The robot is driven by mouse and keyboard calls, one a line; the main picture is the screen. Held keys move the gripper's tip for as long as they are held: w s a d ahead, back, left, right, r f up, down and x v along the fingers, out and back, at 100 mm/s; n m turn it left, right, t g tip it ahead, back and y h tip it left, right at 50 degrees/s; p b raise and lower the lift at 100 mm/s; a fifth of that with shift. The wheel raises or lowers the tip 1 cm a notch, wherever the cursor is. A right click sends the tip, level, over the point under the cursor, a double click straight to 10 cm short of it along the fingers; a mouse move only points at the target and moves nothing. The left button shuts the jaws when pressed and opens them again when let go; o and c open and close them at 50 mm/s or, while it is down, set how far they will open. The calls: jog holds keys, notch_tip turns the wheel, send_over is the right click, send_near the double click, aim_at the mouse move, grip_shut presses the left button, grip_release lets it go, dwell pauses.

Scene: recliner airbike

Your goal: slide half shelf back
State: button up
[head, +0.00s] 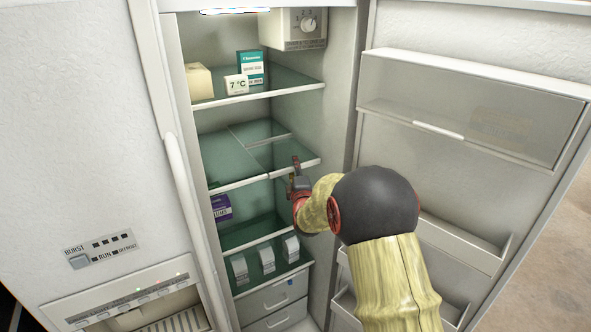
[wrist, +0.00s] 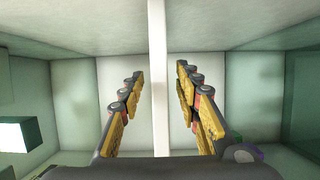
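The half shelf (head: 285,155) is a green glass panel with a white front edge, on the right side of the fridge's middle level. A pale strip crosses its level farther back. My gripper (head: 297,168) is at its front edge, near the right wall. In the wrist view, the white edge strip (wrist: 158,80) runs between the two fingers of my gripper (wrist: 160,85). The fingers are open, with a gap showing on each side of the strip. The left half (head: 222,160) of the level lies beside it.
The upper shelf (head: 290,85) holds a cream block (head: 199,82), a teal box (head: 250,66) and a white 7 °C box (head: 237,85). A purple box (head: 221,208) and several white containers (head: 267,257) stand below. The fridge door (head: 465,100) is open at right. The half shelf's top looks clear.

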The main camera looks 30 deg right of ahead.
jog(key=shift+c, duration=0.4)
jog(key=c, duration=0.7)
jog(key=shift+f, duration=0.1)
grip_shut()
